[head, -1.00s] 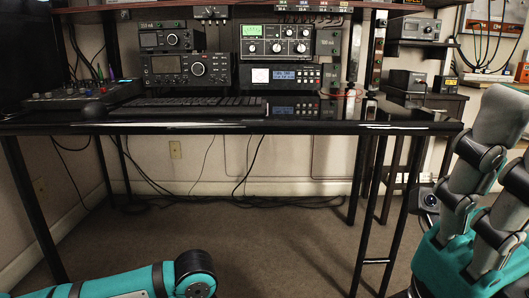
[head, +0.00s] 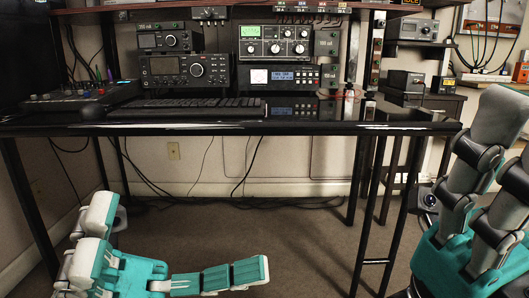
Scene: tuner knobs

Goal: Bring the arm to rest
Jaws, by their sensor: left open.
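My left gripper (head: 178,240) is at the lower left, in front of and below the desk edge. Its teal and white fingers are spread wide apart, and nothing is between them. It looks clear of the desk. The tuner with a green display and several white knobs (head: 276,42) stands on the desk's equipment rack. A black radio with a large round knob (head: 197,70) stands left of it. Both are well away from my left gripper.
The black desk (head: 230,129) spans the view, with a keyboard (head: 190,106) and a mixer (head: 75,101) on it. Thin black legs stand at both sides. Cables lie on the floor beneath. The carpet (head: 290,240) in the middle is open.

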